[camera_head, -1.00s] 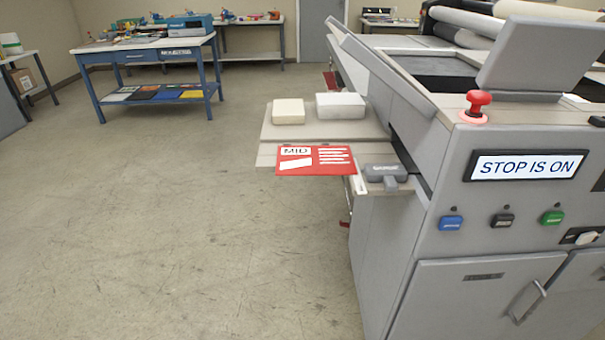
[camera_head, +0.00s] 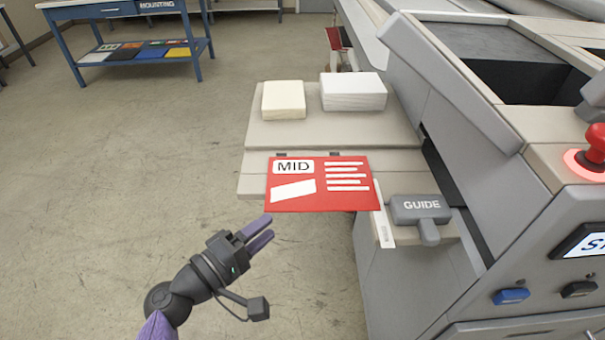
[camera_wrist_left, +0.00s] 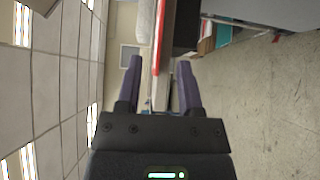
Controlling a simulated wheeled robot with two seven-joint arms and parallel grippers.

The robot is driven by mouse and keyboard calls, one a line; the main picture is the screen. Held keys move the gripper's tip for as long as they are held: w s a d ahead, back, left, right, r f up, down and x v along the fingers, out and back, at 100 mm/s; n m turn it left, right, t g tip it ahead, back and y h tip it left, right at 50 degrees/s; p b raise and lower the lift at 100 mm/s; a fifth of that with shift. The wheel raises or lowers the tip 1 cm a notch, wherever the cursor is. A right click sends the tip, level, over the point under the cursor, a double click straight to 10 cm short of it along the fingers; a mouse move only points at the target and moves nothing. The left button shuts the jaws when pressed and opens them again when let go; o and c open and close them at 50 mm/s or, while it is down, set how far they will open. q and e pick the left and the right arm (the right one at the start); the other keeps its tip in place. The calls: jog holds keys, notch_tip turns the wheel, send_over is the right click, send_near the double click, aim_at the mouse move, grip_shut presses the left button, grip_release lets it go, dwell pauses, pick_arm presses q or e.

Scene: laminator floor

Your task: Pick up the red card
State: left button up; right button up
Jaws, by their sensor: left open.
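The red card (camera_head: 345,199), printed "MID" with white bars, lies flat on the machine's grey side shelf (camera_head: 252,177), its near edge sticking out past the shelf front. In the left wrist view the card shows edge-on as a thin red strip (camera_wrist_left: 165,32), lined up with the gap between the open fingers (camera_wrist_left: 160,64). My right gripper is not in view.
A cream block (camera_head: 284,100) and a white paper stack (camera_head: 352,93) stand behind the card. A grey piece marked GUIDE (camera_head: 420,206) sits right of it, with a red stop button (camera_head: 594,150) on the machine further right. Floor left of the shelf is clear.

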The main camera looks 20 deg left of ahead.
aim_at(292, 210)
pick_arm(q)
jog(key=x, duration=0.6)
jog(key=shift+w+d, duration=0.25)
jog(key=shift+d, duration=0.05)
grip_shut()
dwell(0.9)
